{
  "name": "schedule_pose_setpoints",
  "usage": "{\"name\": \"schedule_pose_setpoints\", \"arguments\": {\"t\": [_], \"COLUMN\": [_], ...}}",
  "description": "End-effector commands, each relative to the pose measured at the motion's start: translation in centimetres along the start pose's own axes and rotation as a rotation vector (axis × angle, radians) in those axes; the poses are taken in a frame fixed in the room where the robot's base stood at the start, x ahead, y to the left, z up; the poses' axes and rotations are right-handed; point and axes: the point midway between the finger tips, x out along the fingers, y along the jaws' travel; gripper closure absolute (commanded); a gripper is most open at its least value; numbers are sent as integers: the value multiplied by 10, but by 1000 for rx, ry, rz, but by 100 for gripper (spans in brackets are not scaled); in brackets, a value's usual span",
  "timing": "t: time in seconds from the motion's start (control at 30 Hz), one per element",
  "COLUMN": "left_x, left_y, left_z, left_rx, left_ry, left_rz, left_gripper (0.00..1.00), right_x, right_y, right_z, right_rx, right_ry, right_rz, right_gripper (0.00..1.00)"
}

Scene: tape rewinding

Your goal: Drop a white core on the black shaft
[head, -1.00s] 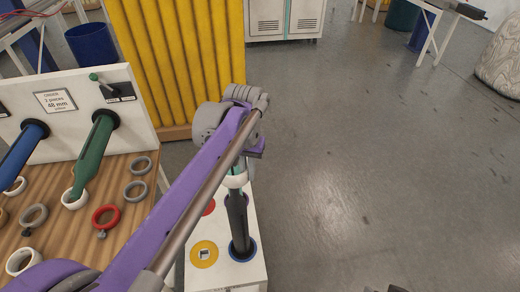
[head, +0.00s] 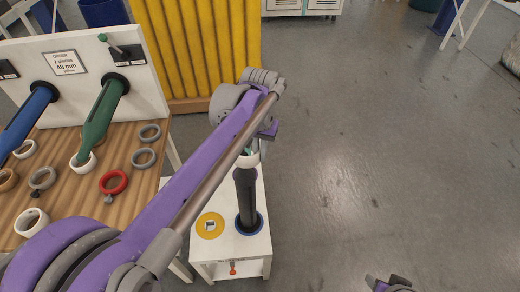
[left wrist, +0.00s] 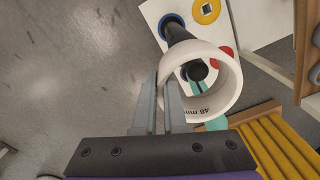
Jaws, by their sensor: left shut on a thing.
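A white core (left wrist: 230,92) with small lettering on its inner wall is held by its rim in my left gripper (left wrist: 168,82). The black shaft (head: 246,195) stands upright on a white stand and also shows in the left wrist view (left wrist: 174,33). In that view the shaft's tip shows through the core's opening. In the head view the core (head: 248,160) is at the shaft's top, partly hidden by my left arm. I cannot tell whether it is around the tip or just above it. My right gripper (head: 390,284) is barely in view at the bottom edge.
The white stand (head: 258,262) has a blue ring (head: 261,226) at the shaft's base and a yellow disc (head: 203,228). The wooden table (head: 90,203) at left holds a green shaft (head: 102,118), a blue shaft (head: 26,120) and several loose rings. Grey floor is clear at right.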

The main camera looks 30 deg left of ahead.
Motion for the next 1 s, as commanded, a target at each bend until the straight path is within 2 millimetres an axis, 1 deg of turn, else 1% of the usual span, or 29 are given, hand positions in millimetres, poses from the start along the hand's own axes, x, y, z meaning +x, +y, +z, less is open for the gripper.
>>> {"name": "schedule_pose_setpoints", "arguments": {"t": [0.03, 0.4, 0.5, 0.63, 0.9, 0.93, 1.0], "left_x": [8, 44, 52, 56, 56, 56, 56], "left_y": [0, 0, 0, 0, 0, 0, 0], "left_z": [0, 0, 0, 0, 0, 0, 0], "left_rx": [0, 0, 0, 0, 0, 0, 0], "left_ry": [-1, -2, -1, -1, 0, 0, 0], "left_rz": [0, 0, 0, 0, 0, 0, 0], "left_gripper": [100, 100, 100, 100, 100, 88, 75], "right_x": [5, 24, 27, 29, 29, 29, 29], "right_y": [0, 0, 0, 0, 0, 0, 0], "right_z": [4, 20, 23, 24, 24, 24, 24], "right_rx": [0, 0, 0, 0, 0, 0, 0], "right_ry": [-3, -14, -16, -17, -16, -16, -16], "right_rz": [0, 0, 0, 0, 0, 0, 0], "right_gripper": [50, 50, 50, 50, 50, 50, 50]}}
